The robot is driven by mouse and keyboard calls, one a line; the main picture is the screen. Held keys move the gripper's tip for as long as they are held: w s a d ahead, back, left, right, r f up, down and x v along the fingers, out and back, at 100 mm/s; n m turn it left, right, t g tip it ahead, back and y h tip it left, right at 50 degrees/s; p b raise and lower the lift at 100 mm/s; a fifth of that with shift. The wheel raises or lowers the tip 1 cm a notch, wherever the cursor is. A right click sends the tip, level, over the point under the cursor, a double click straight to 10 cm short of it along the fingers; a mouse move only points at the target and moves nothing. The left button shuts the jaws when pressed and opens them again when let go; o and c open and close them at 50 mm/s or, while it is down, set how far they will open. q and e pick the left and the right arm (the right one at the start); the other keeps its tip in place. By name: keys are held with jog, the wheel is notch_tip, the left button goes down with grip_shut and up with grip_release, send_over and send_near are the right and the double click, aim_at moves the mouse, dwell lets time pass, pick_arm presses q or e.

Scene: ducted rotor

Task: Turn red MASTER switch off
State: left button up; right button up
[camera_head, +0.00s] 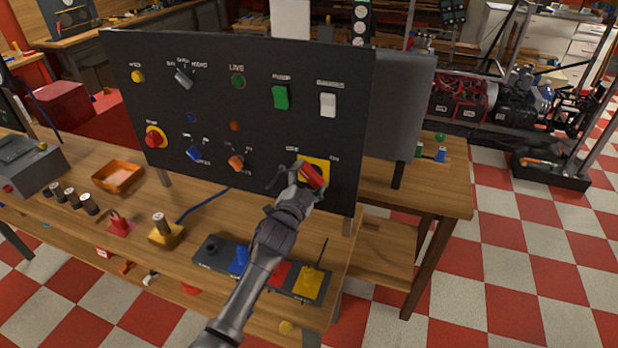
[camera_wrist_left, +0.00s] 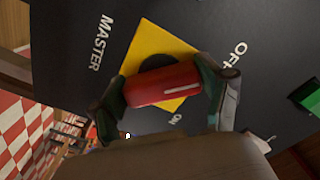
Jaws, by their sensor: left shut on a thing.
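The red MASTER switch (camera_head: 313,176) is a red handle on a yellow square plate (camera_head: 321,163) at the lower right of the black control panel (camera_head: 300,115). In the left wrist view the red handle (camera_wrist_left: 162,85) lies between the two fingers of the gripper (camera_wrist_left: 165,92), on the yellow plate (camera_wrist_left: 150,42). There the handle points between the OFF and ON labels, its exact setting hard to tell. My right gripper is out of view.
The panel also carries a green switch (camera_head: 281,97), a white switch (camera_head: 328,105), a red button (camera_head: 155,137) and several knobs. Below, a controller strip (camera_head: 215,252) with coloured parts and an orange tray (camera_head: 118,177) sit on the wooden bench (camera_head: 180,280).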

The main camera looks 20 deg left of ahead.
pick_arm(q)
jog(key=o, duration=1.1)
jog(key=s, duration=1.2)
jog(key=shift+a, duration=0.2)
